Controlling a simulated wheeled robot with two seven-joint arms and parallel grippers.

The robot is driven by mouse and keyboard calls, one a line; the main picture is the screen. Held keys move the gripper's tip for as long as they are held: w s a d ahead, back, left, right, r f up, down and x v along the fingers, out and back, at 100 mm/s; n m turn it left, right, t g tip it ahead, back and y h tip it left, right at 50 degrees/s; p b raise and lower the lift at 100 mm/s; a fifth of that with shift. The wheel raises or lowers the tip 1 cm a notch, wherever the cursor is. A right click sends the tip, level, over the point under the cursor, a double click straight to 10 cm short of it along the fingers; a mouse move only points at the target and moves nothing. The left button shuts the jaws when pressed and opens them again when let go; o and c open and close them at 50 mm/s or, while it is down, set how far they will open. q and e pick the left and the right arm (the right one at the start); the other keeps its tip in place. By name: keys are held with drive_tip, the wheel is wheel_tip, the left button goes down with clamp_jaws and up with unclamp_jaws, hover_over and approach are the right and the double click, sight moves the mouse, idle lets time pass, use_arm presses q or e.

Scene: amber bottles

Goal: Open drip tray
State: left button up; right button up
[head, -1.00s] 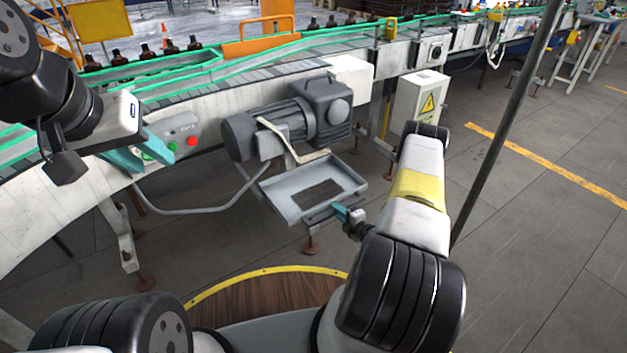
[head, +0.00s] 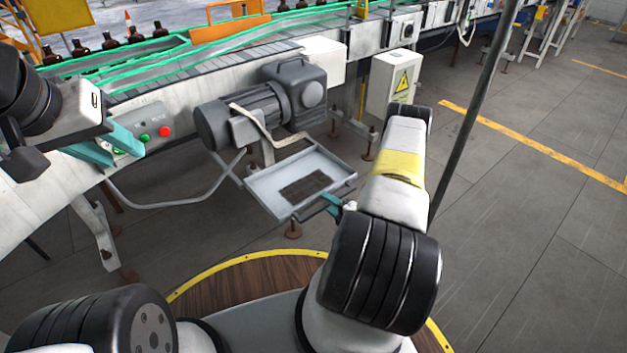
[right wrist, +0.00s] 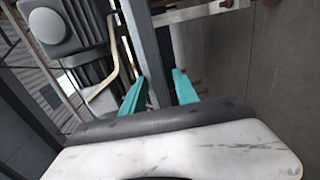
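The drip tray (head: 266,186) is a shallow grey tray with a dark grate, below the grey motor (head: 262,110) on the conveyor's side. My right gripper (head: 318,205) is at the tray's front right edge in the head view. In the right wrist view its two teal fingers (right wrist: 160,90) stand apart, with the tray's grey rim (right wrist: 150,52) running between them. I cannot tell whether either finger touches the rim. My left gripper (head: 124,153) is open and empty near the control buttons at the left.
The conveyor (head: 172,92) with amber bottles (head: 110,40) runs across the back. A bent tube (head: 175,204) and a conveyor leg (head: 98,228) stand left of the tray. A pole (head: 475,105) rises at right. Grey floor (head: 510,240) is clear at right.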

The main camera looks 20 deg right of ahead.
drive_tip(key=shift+s, duration=0.1)
drive_tip(key=v, duration=0.7)
drive_tip(key=shift+s, duration=0.25)
drive_tip(key=shift+d+r, duration=0.1)
drive_tip(key=w+d+r+m+g+h, duration=0.2)
drive_tip(key=w+r+m, duration=0.1)
drive_tip(key=w+r, duration=0.55)
drive_tip(key=w+d+r+m+g+h, duration=0.1)
drive_tip(key=w+d+r+m+h, duration=0.35)
drive_tip(key=r, duration=0.75)
drive_tip(key=a+r+m+g, duration=0.1)
drive_tip(key=a+r+m, duration=0.3)
drive_tip(key=r, duration=0.8)
drive_tip(key=s+a+r+m+g, duration=0.2)
drive_tip(key=s+a+r+m, duration=0.4)
drive_tip(key=s+a+r, duration=0.6)
drive_tip(key=s+a+r+m+g+y, duration=0.1)
drive_tip(key=s+a, duration=0.3)
drive_tip(key=s, duration=0.4)
drive_tip(key=s+a+r+m+g+y, duration=0.1)
drive_tip(key=s+a+r+m+y, duration=0.1)
drive_tip(key=s, duration=0.7)
drive_tip(key=shift+a+r+m+g, duration=0.4)
drive_tip(key=shift+a+r, duration=0.4)
drive_tip(key=shift+a, duration=0.4)
